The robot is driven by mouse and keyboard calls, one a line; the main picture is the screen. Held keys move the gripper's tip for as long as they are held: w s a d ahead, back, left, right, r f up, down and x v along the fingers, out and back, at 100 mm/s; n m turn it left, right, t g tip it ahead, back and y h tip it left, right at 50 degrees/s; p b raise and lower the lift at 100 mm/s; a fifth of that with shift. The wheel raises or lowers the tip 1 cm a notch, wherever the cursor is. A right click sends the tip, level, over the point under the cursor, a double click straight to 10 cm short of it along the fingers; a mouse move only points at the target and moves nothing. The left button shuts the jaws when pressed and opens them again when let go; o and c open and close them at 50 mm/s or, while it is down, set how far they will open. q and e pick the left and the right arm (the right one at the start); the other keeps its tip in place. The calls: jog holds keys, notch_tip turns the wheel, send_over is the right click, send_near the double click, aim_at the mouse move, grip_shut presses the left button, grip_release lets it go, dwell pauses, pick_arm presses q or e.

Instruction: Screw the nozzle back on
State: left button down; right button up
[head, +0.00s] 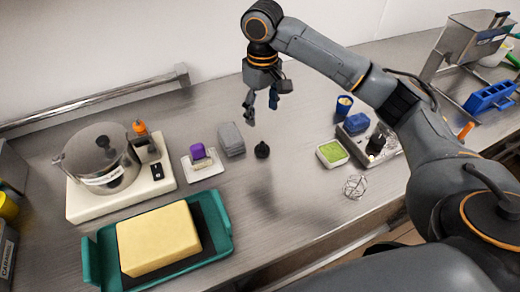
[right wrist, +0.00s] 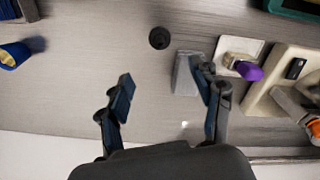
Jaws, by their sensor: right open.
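A small black piece (head: 262,150), perhaps the nozzle, stands on the steel counter and shows as a dark round thing in the right wrist view (right wrist: 159,38). My right gripper (head: 261,110) is open and empty above the counter, pointing down, apart from the black piece. Its spread fingers also show in the right wrist view (right wrist: 163,78). A small item with a purple top (head: 197,151) is on a white tray (head: 213,169); it lies at the right in the right wrist view (right wrist: 248,72). Which part it fits is unclear. My left gripper is not in view.
A grey block (head: 231,139) stands close left of the black piece. A white appliance (head: 150,182) with a lidded pot (head: 98,158) and a green tray (head: 228,244) with a yellow block (head: 158,238) are left. A green-topped dish (head: 332,153) and whisk (head: 355,187) are right.

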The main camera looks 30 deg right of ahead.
aim_at(262, 143)
notch_tip(262, 143, down, 9)
jog(key=shift+r+p, duration=0.2)
jog(key=shift+p, duration=0.4)
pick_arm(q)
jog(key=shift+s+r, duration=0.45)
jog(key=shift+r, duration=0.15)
pick_arm(e)
jog(key=shift+s+f, duration=0.1)
jog(key=shift+f, duration=0.3)
notch_tip(262, 143, down, 4)
jog(key=shift+f+p, duration=0.2)
jog(key=shift+p, duration=0.6)
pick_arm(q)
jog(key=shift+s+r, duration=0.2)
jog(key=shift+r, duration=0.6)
